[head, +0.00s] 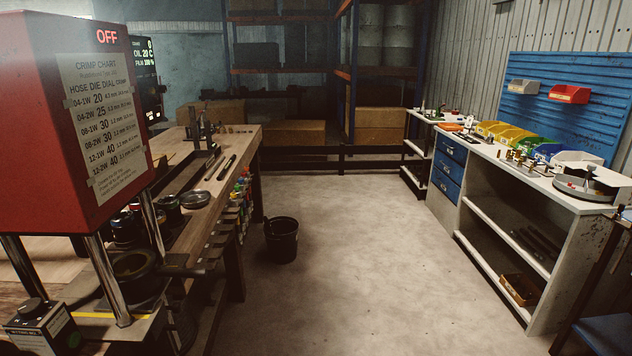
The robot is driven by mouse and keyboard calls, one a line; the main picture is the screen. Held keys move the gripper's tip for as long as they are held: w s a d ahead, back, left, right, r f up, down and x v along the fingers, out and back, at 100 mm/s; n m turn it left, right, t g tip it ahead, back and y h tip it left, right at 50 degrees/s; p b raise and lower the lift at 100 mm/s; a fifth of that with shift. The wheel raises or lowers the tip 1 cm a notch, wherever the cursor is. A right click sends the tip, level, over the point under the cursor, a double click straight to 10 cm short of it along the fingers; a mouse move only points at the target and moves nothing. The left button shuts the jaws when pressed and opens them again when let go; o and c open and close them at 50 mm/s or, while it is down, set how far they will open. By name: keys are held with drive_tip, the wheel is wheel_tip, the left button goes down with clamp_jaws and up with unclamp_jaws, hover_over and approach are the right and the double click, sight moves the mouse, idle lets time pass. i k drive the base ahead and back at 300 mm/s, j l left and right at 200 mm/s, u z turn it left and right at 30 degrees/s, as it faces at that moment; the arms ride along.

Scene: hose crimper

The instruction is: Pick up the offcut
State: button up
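I cannot make out the offcut for certain. Short dark bars or hose-like pieces (227,167) lie on the wooden bench (250,134) at the left; I cannot tell whether one of them is the offcut. Several long dark pieces (537,242) lie on the lower shelf of the right-hand bench, also too dim to name. My gripper is not in view.
A red crimper (45,130) marked OFF, with a crimp chart, fills the near left. A black bucket (282,241) stands on the floor beside the wooden bench. The right-hand bench holds coloured bins (508,136). Pallet racking (290,70) stands behind. The middle floor is clear.

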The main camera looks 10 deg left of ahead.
sight(229, 163)
drive_tip(key=i+j+z, duration=0.15)
drive_tip(key=i, duration=1.15)
drive_tip(key=i+u, duration=0.3)
drive_tip(key=i+l+u, duration=0.15)
drive_tip(key=i+u, duration=0.2)
drive_tip(key=i+l+u, duration=0.3)
drive_tip(key=i, duration=0.2)
drive_tip(key=i+u, duration=0.25)
drive_tip(key=i+l+u, duration=0.15)
drive_tip(key=u, duration=0.15)
drive_tip(key=i+l+z, duration=0.2)
drive_tip(key=z, duration=0.2)
drive_tip(key=i+l+z, duration=0.2)
drive_tip(key=l+z, duration=0.2)
